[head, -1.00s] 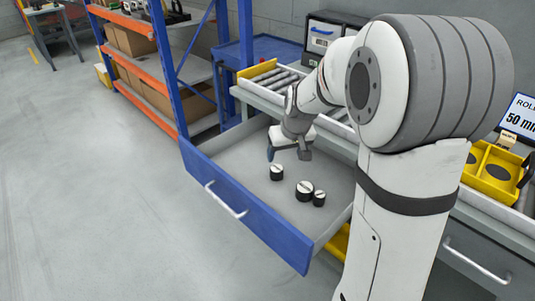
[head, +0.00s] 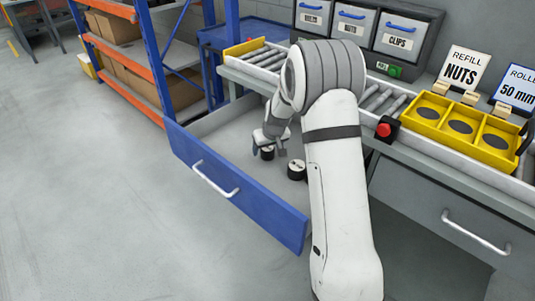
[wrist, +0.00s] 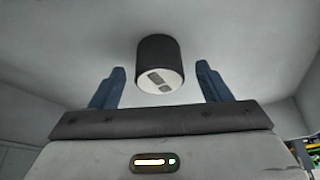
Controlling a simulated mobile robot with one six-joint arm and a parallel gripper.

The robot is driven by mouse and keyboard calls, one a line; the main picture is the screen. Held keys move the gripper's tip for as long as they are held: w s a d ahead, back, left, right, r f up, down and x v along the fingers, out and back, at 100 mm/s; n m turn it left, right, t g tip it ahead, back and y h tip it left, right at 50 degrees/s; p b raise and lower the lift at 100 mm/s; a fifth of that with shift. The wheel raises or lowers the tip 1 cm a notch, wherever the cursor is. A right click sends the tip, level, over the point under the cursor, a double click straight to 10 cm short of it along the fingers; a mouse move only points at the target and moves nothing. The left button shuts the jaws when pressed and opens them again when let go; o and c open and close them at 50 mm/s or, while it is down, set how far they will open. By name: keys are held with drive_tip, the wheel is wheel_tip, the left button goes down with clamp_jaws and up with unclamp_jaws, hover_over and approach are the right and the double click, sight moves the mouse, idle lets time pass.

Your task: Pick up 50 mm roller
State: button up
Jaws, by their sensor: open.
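A black roller with a white, grey-marked end face (wrist: 160,66) appears between and just beyond the fingers of my gripper (wrist: 161,72) in the wrist view. The gripper is open, with a gap on each side of the roller. In the head view my gripper (head: 268,140) is low inside the open blue-fronted drawer (head: 225,188), at the left roller (head: 267,154). A larger-looking black roller with a white top (head: 297,170) stands to its right, partly against my arm's outline. I cannot read any size on the rollers.
A roller conveyor (head: 378,100) runs behind the drawer. A yellow tray with round dark spots (head: 460,127), a red button (head: 383,130) and a "50 mm" sign (head: 515,88) stand to the right. Blue and orange shelving (head: 150,60) is at the left.

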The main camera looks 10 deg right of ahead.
drive_tip(key=shift+w+f, duration=0.1)
drive_tip(key=shift+f, duration=0.15)
drive_tip(key=shift+c, duration=0.4)
drive_tip(key=c, duration=1.1)
